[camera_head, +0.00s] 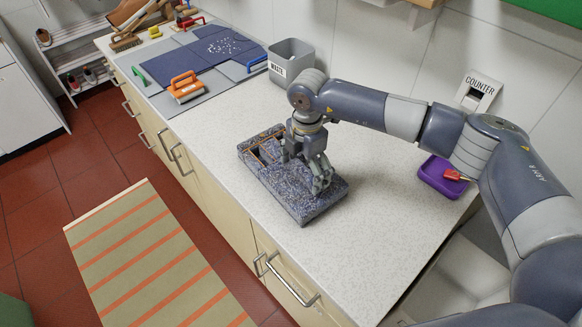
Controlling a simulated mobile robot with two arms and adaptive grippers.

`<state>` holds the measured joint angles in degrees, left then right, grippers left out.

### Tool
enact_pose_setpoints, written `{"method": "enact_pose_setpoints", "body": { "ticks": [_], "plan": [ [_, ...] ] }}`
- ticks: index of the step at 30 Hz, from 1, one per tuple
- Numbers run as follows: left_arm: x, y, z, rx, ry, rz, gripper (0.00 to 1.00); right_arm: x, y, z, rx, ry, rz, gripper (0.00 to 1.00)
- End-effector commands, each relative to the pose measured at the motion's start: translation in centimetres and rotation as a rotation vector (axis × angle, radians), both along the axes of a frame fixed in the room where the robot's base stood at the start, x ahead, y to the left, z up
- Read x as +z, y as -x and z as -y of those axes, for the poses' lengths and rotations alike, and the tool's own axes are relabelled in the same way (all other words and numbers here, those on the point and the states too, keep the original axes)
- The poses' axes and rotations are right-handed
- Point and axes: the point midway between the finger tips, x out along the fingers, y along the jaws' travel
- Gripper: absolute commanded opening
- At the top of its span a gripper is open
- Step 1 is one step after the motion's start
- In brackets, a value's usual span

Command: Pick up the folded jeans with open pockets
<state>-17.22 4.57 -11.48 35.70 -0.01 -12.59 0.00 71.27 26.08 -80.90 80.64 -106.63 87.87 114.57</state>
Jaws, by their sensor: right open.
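A thick, speckled blue-grey slab (302,207) lies on the counter. It has pocket-like recesses edged in orange at its far left end. It looks as stiff as stone, and I cannot tell whether it is the folded jeans. My right gripper (320,185) is over the slab, open, with its fingers pointing down at the slab's right half. It hides part of the top, and I cannot tell whether the fingertips touch it. A flat dark blue sheet (185,65) with white bits lies farther back. My left gripper is not in view.
A grey bin (291,58) marked WASTE stands behind the slab. An orange-handled tool (186,86) lies at the back left. The counter (345,250) is clear in front of the slab's right side.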

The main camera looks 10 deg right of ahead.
Motion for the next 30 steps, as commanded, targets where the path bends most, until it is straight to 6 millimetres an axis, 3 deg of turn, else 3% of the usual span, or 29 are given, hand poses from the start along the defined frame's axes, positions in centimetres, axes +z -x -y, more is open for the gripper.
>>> {"method": "enact_pose_setpoints", "body": {
  "ticks": [4, 15, 16, 25, 30],
  "plan": [
    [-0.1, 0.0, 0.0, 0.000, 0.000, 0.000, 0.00, 0.0, 0.0, 0.0, 0.000, 0.000, 0.000, 0.89],
    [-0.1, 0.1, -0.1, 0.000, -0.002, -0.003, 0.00, 0.0, 0.0, 0.0, -0.001, 0.000, -0.001, 0.05],
    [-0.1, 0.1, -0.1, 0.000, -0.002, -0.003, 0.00, 0.2, -0.1, 0.0, 0.000, -0.001, 0.003, 0.01],
    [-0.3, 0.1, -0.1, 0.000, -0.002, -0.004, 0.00, 0.3, -0.1, 0.0, -0.001, -0.001, 0.003, 0.01],
    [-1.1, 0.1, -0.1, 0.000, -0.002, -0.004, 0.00, 1.3, -0.2, 0.0, -0.001, -0.002, 0.006, 0.01]
  ]
}}
